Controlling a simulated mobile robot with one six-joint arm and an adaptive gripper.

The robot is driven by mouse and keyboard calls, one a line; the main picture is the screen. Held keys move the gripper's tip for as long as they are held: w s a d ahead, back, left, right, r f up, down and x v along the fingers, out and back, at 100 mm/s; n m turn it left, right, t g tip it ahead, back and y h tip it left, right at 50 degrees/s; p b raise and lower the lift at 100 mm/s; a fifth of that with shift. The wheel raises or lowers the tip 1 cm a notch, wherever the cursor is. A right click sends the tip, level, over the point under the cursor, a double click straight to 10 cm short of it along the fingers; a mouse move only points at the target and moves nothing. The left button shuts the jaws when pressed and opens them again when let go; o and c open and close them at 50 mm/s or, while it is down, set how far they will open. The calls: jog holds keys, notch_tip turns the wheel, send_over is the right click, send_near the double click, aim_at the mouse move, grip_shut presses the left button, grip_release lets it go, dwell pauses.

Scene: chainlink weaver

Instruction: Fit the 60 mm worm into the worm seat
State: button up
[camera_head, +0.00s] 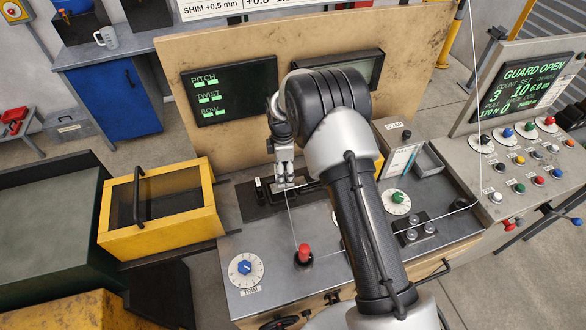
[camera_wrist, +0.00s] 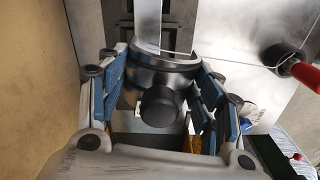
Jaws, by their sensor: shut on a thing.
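My gripper (camera_head: 285,180) is over the back of the grey bench, pointing down, right by a dark fixture (camera_head: 263,196). In the wrist view my gripper (camera_wrist: 165,98) has its blue-padded fingers on both sides of a dark metal cylindrical piece with a round end (camera_wrist: 160,106), which looks like the worm. It is shut on this piece. A flat bright metal strip (camera_wrist: 147,25) extends beyond it. The worm seat cannot be made out clearly; the dark fixture is partly hidden by my gripper. The piece's lower end is hidden, so I cannot tell whether it touches the fixture.
A yellow guard box (camera_head: 160,208) with a black handle stands left of the fixture. A red-knobbed lever (camera_head: 304,253) with a thin wire stands in front, also in the wrist view (camera_wrist: 303,72). A backboard (camera_head: 225,55) rises behind. A control panel (camera_head: 510,150) reads GUARD OPEN.

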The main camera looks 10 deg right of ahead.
jog(key=shift+w+a+n+p, duration=0.45)
jog(key=shift+w+a+n, duration=0.25)
jog(key=shift+w+n, duration=0.35)
jog(key=shift+s+f, duration=0.15)
jog(key=shift+f, duration=0.2)
jog(key=shift+f+b, duration=1.5)
jog(key=shift+f, duration=1.2)
jog(key=shift+f+b, duration=0.7)
jog(key=shift+f, duration=0.1)
jog(key=shift+f+b, duration=1.05)
jog(key=shift+b, duration=0.65)
jog(key=o, duration=1.4)
jog(key=shift+o, duration=0.2)
